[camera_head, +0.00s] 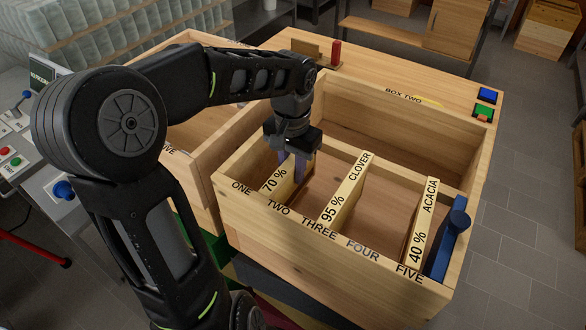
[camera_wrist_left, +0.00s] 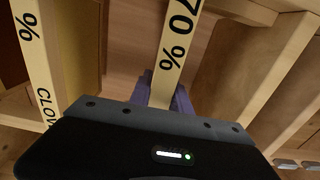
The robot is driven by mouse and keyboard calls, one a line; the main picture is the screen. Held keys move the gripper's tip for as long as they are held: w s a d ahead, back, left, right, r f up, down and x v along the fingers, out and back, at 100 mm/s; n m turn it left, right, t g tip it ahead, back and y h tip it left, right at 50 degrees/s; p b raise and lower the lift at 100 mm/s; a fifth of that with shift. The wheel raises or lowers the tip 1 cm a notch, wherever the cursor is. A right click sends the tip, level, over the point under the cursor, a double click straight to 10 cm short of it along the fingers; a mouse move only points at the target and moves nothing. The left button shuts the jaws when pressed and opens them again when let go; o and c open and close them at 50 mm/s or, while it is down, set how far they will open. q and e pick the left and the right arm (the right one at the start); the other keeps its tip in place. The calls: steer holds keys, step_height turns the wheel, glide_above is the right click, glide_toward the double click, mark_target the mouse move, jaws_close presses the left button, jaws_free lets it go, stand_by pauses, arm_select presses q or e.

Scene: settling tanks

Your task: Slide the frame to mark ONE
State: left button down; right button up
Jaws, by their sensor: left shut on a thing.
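The frame labelled 70 % (camera_head: 274,181) stands in the front part of the wooden box (camera_head: 330,262). Its front end lies between the marks ONE (camera_head: 241,188) and TWO (camera_head: 279,208) on the front rim. My left gripper (camera_head: 299,168) comes down from above and is shut on this frame near its back end. The left wrist view shows the 70 % frame (camera_wrist_left: 176,50) between the purple fingers (camera_wrist_left: 164,90). Part of its label is hidden there by the gripper body. My right gripper is not in view.
The 95 % CLOVER frame (camera_head: 345,195) stands near THREE, and the 40 % ACACIA frame (camera_head: 421,225) near FIVE. A blue handled tool (camera_head: 449,240) lies at the right end. The box's back compartment (camera_head: 390,140) looks empty. Another wooden box (camera_head: 195,150) adjoins on the left.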

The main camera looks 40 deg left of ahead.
arm_select(q)
steer(key=a, duration=0.4)
steer(key=shift+s+p, duration=0.2)
steer(key=shift+p, duration=0.15)
stand_by(0.6)
steer(key=c, duration=1.1)
jaws_free()
step_height(320, 180, up, 8)
steer(key=shift+f+b, duration=0.1)
steer(key=shift+b, duration=0.4)
